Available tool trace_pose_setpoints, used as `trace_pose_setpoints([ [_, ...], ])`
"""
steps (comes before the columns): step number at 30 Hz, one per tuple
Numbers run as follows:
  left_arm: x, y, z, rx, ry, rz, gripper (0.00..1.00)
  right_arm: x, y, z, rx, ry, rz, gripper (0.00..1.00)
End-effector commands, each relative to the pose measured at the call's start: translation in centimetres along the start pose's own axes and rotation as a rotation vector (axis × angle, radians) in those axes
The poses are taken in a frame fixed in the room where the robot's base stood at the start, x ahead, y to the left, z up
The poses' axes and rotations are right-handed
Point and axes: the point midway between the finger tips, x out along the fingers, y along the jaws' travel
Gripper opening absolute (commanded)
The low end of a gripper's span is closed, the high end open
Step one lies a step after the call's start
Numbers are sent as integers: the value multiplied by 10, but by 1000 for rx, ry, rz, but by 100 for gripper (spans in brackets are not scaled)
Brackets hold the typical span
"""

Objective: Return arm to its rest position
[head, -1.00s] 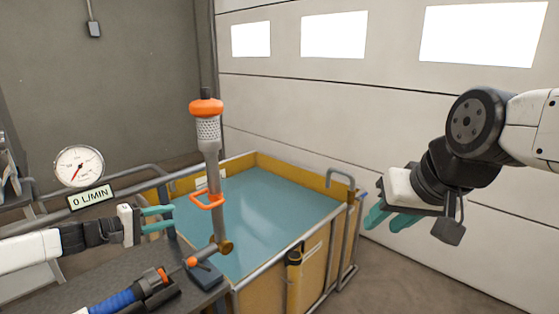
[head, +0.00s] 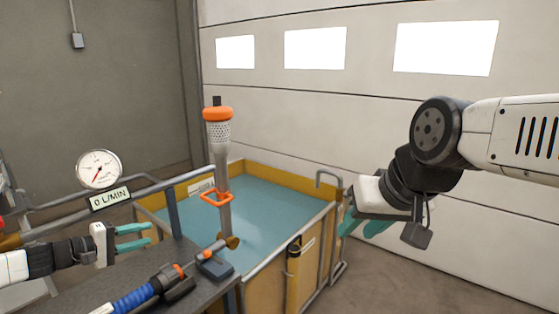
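My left gripper (head: 132,238) has two teal fingers held apart with nothing between them. It is left of the upright pump (head: 225,185), apart from it, above the dark bench's left part. The pump has an orange cap, a mesh section and an orange handle ring (head: 216,197). My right gripper (head: 362,228) hangs in the air at the right of the tank, near its right corner in the picture. Its teal fingers look apart and empty, partly hidden behind the gripper body.
A yellow-walled tank (head: 270,262) of blue-green liquid stands beyond the dark bench (head: 215,293). A blue hose (head: 135,298) with a dark coupling lies on the bench. A dial gauge (head: 99,169) sits above a 0 L/MIN display (head: 110,199). Metal rails edge the tank.

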Motion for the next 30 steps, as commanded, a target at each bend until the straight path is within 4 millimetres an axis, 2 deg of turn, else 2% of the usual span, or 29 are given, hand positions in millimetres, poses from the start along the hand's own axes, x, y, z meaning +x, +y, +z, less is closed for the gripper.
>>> trace_pose_setpoints([
  [11, 44, -5, 46, 48, -156, -147, 35, 0, 0, 0, 1, -1, 0, 35],
  [17, 71, -10, 88, 104, -285, -291, 35, 0, 0, 0, 1, -1, 0, 35],
  [21, 84, -12, 124, 174, -389, -435, 35, 0, 0, 0, 1, -1, 0, 35],
  [26, 86, -6, 170, 307, -499, -654, 35, 0, 0, 0, 1, -1, 0, 35],
  [30, 76, 14, 198, 441, -533, -820, 35, 0, 0, 0, 1, -1, 0, 35],
])
